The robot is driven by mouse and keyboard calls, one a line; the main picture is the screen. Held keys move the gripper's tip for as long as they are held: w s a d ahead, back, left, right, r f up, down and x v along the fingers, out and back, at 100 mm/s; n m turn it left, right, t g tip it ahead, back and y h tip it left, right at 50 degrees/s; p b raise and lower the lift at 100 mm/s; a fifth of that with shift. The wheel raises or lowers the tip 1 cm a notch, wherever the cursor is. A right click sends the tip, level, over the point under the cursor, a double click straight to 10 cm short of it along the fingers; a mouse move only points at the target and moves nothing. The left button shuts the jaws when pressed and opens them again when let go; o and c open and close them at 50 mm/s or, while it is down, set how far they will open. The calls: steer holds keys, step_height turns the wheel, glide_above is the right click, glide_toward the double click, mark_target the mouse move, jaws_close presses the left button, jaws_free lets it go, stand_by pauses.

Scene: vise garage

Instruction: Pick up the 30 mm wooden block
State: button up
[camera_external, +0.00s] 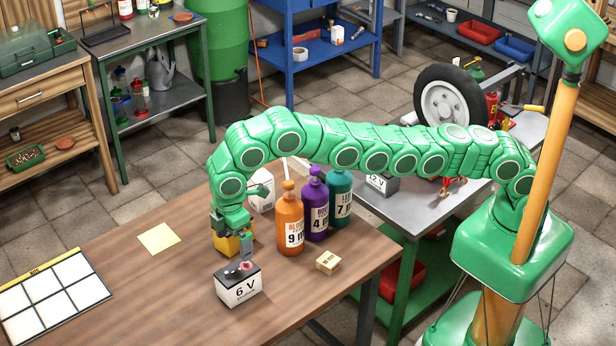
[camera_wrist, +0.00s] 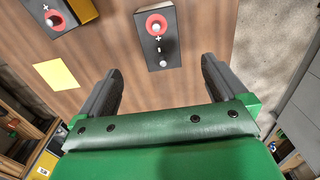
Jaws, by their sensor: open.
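The small wooden block (camera_external: 328,262) lies on the brown table in the external view, near its right edge and in front of the bottles. I do not see it in the wrist view. My gripper (camera_external: 231,236) is left of the block and above the table, pointing down, beside a yellow block-shaped battery that it partly covers. In the wrist view my gripper (camera_wrist: 161,65) is open, with its two dark fingers apart and nothing between them.
A 6 V battery (camera_external: 239,286) stands between my gripper and the table's front; its top shows in the wrist view (camera_wrist: 156,36). Orange (camera_external: 290,222), purple (camera_external: 314,208) and teal (camera_external: 340,200) bottles stand behind the block. A yellow note (camera_external: 159,238) lies left.

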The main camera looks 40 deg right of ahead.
steer(key=c, duration=0.3)
stand_by(0.4)
